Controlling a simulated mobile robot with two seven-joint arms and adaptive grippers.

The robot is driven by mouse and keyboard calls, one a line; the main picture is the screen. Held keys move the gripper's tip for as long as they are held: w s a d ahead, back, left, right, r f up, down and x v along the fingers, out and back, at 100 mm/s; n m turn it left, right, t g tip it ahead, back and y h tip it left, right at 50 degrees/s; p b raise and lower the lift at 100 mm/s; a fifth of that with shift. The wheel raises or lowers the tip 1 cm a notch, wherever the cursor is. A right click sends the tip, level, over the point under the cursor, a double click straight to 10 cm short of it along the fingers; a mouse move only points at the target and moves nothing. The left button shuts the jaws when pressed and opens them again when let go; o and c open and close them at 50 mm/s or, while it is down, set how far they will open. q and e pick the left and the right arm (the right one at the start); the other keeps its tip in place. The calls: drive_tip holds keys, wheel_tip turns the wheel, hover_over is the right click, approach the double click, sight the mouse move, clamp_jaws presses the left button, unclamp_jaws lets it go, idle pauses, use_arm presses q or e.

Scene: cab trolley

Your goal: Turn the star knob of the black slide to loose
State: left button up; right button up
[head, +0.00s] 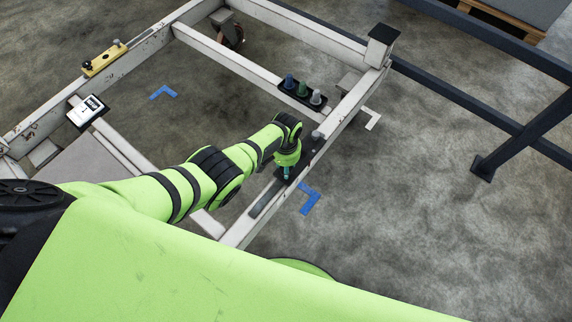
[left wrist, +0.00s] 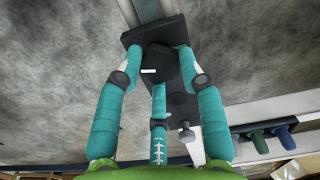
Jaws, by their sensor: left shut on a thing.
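The black slide (head: 309,154) sits on the pale right-hand beam of the trolley frame. My left gripper (head: 285,173) points down onto its near end, and its teal fingers reach the slide. In the left wrist view the teal fingers close around the dark star knob (left wrist: 157,62), which has a short white mark beside it. The fingers hide part of the knob, and the head view does not show it. A small grey knob (left wrist: 186,135) stands on the slide apart from the fingers. My right gripper is not in view.
A black holder with blue, green and grey knobs (head: 303,90) sits on the crossbar. A yellow bar (head: 104,59) and a white gauge-like box (head: 88,111) are on the left. A dark rail (head: 460,96) runs along the right. Blue corner marks lie on the floor.

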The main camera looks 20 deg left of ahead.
use_arm(q)
drive_tip(key=shift+a, duration=0.1)
drive_tip(key=o, duration=1.1)
drive_tip(key=shift+o, duration=0.2)
wheel_tip(320, 180, up, 12)
